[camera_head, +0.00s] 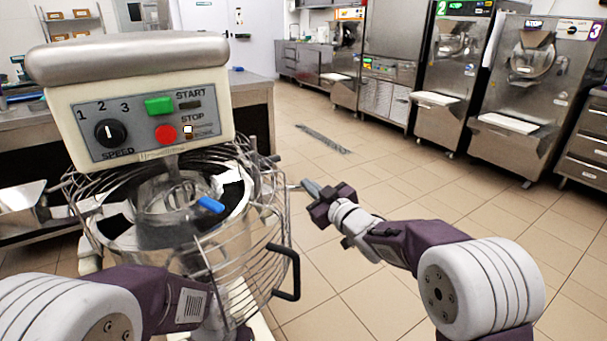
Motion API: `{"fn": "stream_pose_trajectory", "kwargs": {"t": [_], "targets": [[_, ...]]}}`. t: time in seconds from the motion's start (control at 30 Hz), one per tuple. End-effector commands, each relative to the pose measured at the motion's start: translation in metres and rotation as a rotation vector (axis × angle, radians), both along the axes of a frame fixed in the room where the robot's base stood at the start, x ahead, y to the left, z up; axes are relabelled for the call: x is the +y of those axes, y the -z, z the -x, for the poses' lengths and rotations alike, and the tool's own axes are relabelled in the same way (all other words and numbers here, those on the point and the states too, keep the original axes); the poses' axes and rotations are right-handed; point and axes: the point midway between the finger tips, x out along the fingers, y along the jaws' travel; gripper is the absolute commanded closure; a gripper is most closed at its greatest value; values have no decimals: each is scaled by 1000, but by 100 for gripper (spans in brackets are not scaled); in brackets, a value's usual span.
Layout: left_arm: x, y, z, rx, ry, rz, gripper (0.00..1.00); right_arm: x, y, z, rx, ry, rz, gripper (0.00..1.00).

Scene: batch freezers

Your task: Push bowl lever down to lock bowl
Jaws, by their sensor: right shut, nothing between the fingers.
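The planetary mixer (140,95) stands at the left, with its control panel facing me. Its steel bowl (125,240) sits under the head, behind a wire guard (245,235). A blue-tipped part (210,205) shows among the wires at the bowl; I cannot tell if it is the bowl lever. A black bar handle (295,272) sticks out at the right of the guard. My right gripper (305,187) is shut and empty, just right of the guard and above the black handle. My left arm crosses the lower left in front of the mixer; its gripper does not show.
A steel worktable (255,95) stands behind the mixer. Batch freezers (530,90) line the back right, with steel drawers (585,145) at the right edge. The tiled floor (400,185) between is clear apart from a floor drain (323,138).

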Motion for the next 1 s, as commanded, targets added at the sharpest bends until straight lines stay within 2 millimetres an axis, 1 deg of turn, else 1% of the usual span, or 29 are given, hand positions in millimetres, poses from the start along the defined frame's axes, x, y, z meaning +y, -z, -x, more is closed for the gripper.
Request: {"fn": "stream_pose_trajectory", "kwargs": {"t": [0.03, 0.3, 0.43, 0.6, 1.0], "targets": [[0, -2, 0, 0, 0, 0, 64, -5, 6, 7, 16, 1, 9, 100], [0, -11, 0, 0, 0, 0, 64, -35, -4, 51, 3, 2, 1, 100], [0, -13, 0, 0, 0, 0, 64, -44, -5, 64, 0, 1, 0, 100], [0, -14, 0, 0, 0, 0, 64, -48, -5, 70, -3, 0, -1, 100], [0, -14, 0, 0, 0, 0, 64, -48, -5, 70, -5, -1, -2, 100]]}}
